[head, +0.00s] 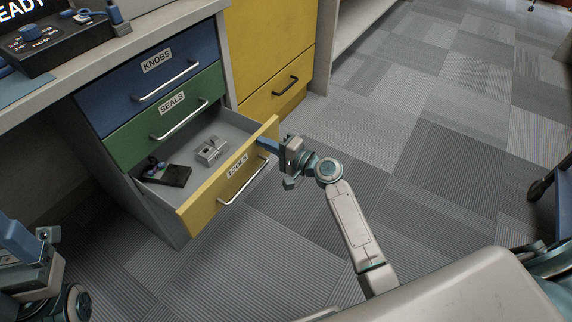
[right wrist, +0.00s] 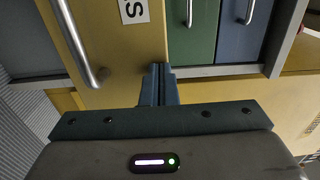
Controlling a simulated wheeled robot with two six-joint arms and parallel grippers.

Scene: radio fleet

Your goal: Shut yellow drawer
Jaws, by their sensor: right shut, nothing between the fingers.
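The yellow drawer (head: 210,197), labelled TOOLS, is the lowest of three and stands pulled out, with a metal bar handle (head: 243,180). Inside it lie a small metal block (head: 211,151) and a dark device (head: 166,174). My right gripper (head: 266,145) is shut and empty, its blue fingertips at the right end of the yellow front. In the right wrist view the shut fingers (right wrist: 158,80) reach the edge of the yellow front (right wrist: 120,50); whether they touch it I cannot tell. My left gripper (head: 20,238) is at the lower left, away from the drawer; its jaw state is unclear.
Above are the closed green SEALS drawer (head: 150,133) and blue KNOBS drawer (head: 120,88). A yellow cabinet (head: 265,50) stands to the right. A dark radio-like device (head: 60,45) sits on the worktop. The carpeted floor (head: 430,130) to the right is clear.

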